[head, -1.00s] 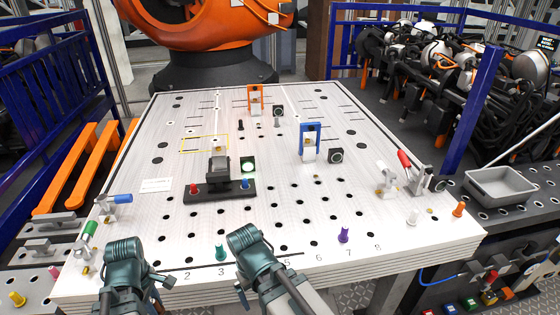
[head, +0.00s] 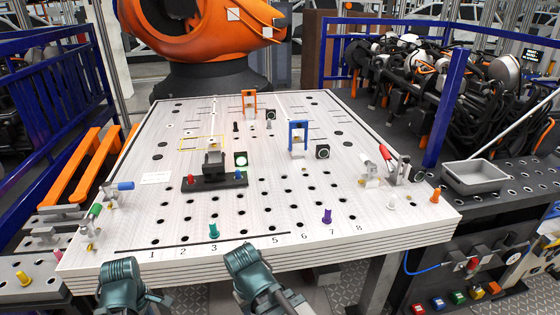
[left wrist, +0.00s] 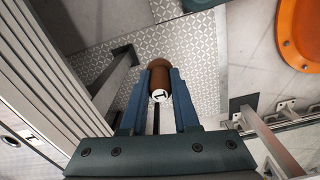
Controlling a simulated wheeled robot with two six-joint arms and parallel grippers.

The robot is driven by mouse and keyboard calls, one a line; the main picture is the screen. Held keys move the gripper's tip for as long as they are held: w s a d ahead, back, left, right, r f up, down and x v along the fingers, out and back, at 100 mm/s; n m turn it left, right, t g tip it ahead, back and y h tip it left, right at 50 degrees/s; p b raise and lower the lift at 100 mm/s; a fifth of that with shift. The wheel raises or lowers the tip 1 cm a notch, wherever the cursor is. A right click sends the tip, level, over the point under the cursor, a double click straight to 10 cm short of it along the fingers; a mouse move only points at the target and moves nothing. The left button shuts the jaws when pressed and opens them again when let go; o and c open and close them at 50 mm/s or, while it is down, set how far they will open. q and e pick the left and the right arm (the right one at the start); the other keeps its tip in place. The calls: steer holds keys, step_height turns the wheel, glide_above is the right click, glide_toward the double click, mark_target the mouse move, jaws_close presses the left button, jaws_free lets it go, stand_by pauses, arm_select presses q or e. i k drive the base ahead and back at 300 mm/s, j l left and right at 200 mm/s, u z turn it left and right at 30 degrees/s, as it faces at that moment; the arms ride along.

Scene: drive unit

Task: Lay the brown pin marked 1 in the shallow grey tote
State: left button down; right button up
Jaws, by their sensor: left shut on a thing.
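The brown pin (left wrist: 159,80) with a white end marked 1 is between the blue fingers of my left gripper (left wrist: 160,95) in the left wrist view. The gripper is shut on it, with floor below and the white board's edge at left. In the head view my left gripper (head: 122,282) is at the bottom left, just off the board's front edge, and the pin is hidden there. The shallow grey tote (head: 476,189) stands far to the right on a dark perforated bench and looks empty. My right gripper (head: 246,264) is by the front edge, its fingers not clear.
The white board (head: 290,225) lies between me and the orange robot arm. Green (head: 213,230) and purple (head: 327,216) pins stand near its front, an orange pin (head: 436,195) at its right corner. Red-handled (head: 386,153) and other clamps stand at the sides. Blue rails flank the area.

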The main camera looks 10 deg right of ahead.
mark_target(473, 177)
steer(key=k+z, duration=0.2)
steer(key=z, duration=1.8)
steer(key=i+z, duration=0.3)
steer(key=z, duration=0.2)
steer(key=i+j, duration=0.2)
steer(key=i, duration=0.4)
steer(key=i+j, duration=0.15)
steer(key=i, duration=0.45)
